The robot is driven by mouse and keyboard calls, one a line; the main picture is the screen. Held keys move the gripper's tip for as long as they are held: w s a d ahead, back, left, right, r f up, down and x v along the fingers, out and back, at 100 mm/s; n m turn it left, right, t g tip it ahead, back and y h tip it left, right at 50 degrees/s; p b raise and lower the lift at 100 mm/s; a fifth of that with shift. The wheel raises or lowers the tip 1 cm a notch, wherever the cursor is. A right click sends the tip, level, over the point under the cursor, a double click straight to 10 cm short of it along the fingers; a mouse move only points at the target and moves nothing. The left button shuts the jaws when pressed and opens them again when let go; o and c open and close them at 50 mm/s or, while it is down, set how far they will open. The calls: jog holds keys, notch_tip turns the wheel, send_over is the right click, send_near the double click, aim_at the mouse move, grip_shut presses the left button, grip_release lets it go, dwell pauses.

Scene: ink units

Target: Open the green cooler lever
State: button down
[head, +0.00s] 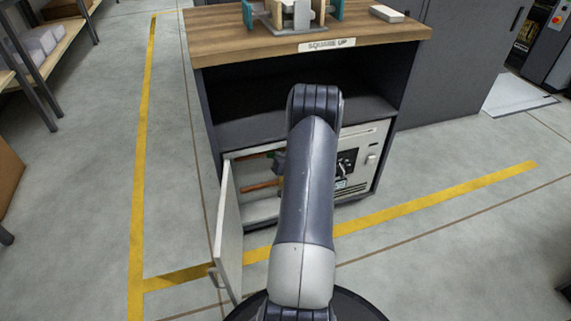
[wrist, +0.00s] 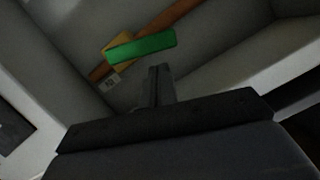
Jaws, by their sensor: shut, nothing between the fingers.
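The green lever (wrist: 142,46) is in the wrist view, above the middle, inside a pale compartment. It sits in front of a yellow part (wrist: 118,48) on a copper-coloured pipe (wrist: 180,16). In the picture it lies at a small angle to the pipe. My gripper (wrist: 158,72) is shut and empty, with its fingertips just below the lever in the picture. A gap shows between them, and I see no contact. In the head view my gripper (head: 280,162) reaches into the open compartment and is mostly hidden by my arm.
The compartment's white door (head: 228,235) stands open on the left. A white panel with dark fittings (head: 347,162) is to its right. Above are an empty dark shelf (head: 250,105) and a wooden worktop (head: 225,40).

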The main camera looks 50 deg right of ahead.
aim_at(273, 153)
jog(key=shift+x, duration=1.1)
jog(key=shift+w+a+f+b, duration=0.25)
jog(key=shift+a+f+b, duration=0.35)
jog(key=shift+b, duration=0.5)
jog(key=shift+s, duration=0.1)
